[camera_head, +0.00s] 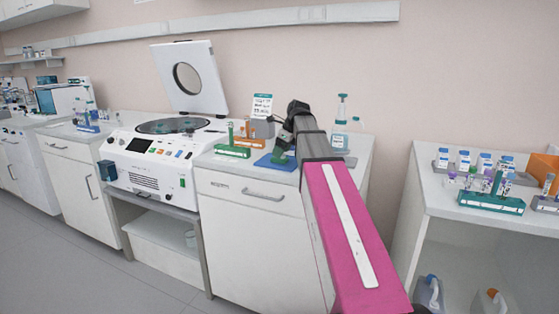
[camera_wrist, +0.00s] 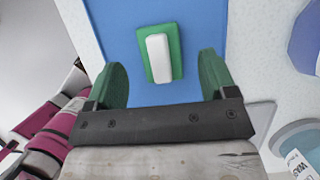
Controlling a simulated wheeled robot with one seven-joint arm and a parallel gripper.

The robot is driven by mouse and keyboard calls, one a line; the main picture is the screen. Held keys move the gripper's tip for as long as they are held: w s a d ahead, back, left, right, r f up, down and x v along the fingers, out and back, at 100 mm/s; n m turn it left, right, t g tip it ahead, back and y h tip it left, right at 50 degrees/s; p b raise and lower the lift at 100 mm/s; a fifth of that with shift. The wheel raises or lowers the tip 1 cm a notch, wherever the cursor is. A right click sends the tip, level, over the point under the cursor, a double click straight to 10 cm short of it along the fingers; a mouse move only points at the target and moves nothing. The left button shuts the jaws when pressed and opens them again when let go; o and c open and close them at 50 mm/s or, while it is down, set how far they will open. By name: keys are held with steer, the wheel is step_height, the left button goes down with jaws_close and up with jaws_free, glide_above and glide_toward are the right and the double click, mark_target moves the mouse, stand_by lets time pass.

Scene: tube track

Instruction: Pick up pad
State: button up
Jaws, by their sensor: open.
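A small green pad (camera_wrist: 173,38) with a white block-shaped grip (camera_wrist: 158,58) on top lies on a flat blue mat (camera_wrist: 115,25) in the wrist view. In the head view the blue mat (camera_head: 265,162) lies on the white counter; the pad itself cannot be told apart there from my green fingers. My gripper (camera_wrist: 163,72) is open and empty, pointing down over the mat. Its two green fingers stand to the left and right of the pad, apart from it. My gripper (camera_head: 281,155) also shows in the head view, low over the mat.
A green tube rack (camera_head: 232,151) and an orange rack (camera_head: 249,142) stand left of the mat. A centrifuge (camera_head: 160,155) with raised lid is further left. A clear bottle (camera_head: 340,125) stands close on the right; a round-topped bottle (camera_wrist: 300,145) is near my right finger.

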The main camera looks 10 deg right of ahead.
steer(key=x, duration=0.2)
steer(key=shift+w+a+f, duration=0.1)
steer(key=shift+a+f, duration=0.05)
steer(key=shift+f, duration=0.15)
steer(key=c, duration=1)
steer(key=shift+r, duration=0.2)
steer(key=shift+r, duration=0.55)
steer(key=r, duration=0.2)
steer(key=w+a+r, duration=0.1)
steer(key=shift+r, duration=0.3)
steer(key=w+a+r, duration=0.5)
steer(key=a+r, duration=0.1)
steer(key=a, duration=0.2)
steer(key=shift+w+a, duration=0.3)
